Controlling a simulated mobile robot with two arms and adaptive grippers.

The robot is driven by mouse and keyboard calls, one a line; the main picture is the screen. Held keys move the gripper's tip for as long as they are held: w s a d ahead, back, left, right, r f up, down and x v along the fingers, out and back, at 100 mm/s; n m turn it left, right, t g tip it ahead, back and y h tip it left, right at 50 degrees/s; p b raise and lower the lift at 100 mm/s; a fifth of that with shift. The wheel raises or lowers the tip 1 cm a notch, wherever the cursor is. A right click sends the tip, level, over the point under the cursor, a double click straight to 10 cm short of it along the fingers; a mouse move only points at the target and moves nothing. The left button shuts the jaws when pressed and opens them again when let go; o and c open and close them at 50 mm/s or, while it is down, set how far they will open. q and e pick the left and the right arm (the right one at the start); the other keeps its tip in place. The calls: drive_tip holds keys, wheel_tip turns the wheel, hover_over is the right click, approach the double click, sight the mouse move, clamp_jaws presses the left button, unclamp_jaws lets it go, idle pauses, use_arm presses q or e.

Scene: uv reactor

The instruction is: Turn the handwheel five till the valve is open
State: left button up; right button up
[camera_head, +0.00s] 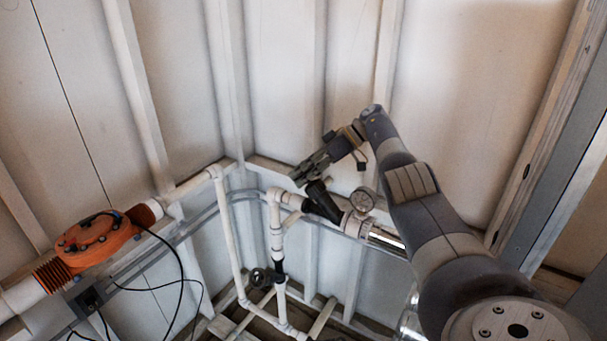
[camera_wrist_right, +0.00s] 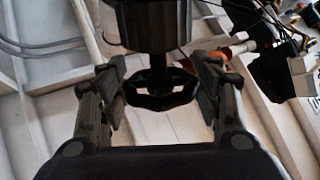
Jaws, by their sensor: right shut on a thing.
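My right gripper (camera_head: 306,172) is at the black valve (camera_head: 322,203) on the white pipework in the head view. In the right wrist view, the black handwheel (camera_wrist_right: 155,104) sits between the two fingers of my right gripper (camera_wrist_right: 162,88), which is shut on its rim from both sides. The wheel's stem runs into a dark body above it in that view. In the head view the gripper largely hides this wheel. No number is readable on it, and the valve's state cannot be told. My left gripper is not in view.
A second dark handwheel (camera_head: 259,277) sits lower on the white pipes. A round gauge-like part (camera_head: 362,199) is close to my right arm. An orange reactor housing (camera_head: 98,240) with loose black cables is at the left. Pale panelled walls stand behind.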

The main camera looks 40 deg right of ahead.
drive_tip(key=o, duration=1.1)
wheel_tip(320, 180, up, 10)
drive_tip(key=shift+f, duration=0.1)
drive_tip(key=shift+c, duration=0.3)
